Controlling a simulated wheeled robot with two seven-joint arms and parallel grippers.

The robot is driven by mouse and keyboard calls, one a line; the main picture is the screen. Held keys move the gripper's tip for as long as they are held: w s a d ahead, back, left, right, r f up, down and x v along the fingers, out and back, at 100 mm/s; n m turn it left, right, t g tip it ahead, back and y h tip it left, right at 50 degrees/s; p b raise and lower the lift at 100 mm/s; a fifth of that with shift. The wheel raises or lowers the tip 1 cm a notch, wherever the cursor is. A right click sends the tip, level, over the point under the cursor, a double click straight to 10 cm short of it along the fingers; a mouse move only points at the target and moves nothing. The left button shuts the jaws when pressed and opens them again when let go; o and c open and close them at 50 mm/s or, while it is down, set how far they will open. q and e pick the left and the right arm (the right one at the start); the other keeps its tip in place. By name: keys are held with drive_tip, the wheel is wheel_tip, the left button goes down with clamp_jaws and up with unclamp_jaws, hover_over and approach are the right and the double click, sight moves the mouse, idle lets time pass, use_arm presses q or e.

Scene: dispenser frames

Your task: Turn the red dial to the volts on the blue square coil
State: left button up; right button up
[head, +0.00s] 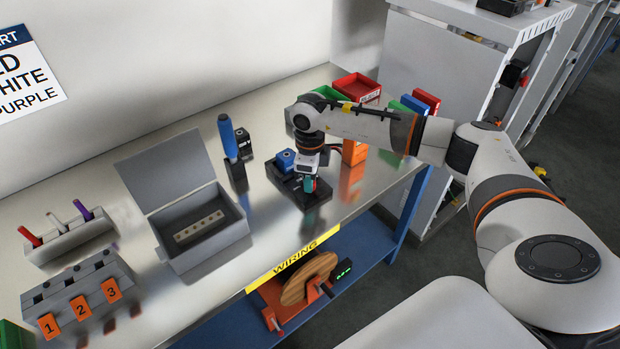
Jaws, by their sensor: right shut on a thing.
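A blue square coil (286,157) sits on the back left of a dark fixture (317,198) near the front edge of the bench. Its volts marking is too small to read. My right gripper (309,183) points down over the front part of the fixture, just right of the coil. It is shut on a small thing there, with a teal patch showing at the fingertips. I cannot make out the red dial; the gripper covers that part of the fixture. My left gripper is not in view.
A blue-handled tool (228,137) stands left of the fixture. An open grey box (200,235) and a numbered rack (78,300) are further left. An orange block (354,152) and a red bin (357,87) stand behind my right gripper.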

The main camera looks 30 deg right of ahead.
drive_tip(key=shift+r, duration=0.1)
idle(0.3)
drive_tip(key=o, duration=1)
wheel_tip(320, 180, up, 12)
drive_tip(key=b, duration=0.2)
drive_tip(key=shift+b, duration=0.3)
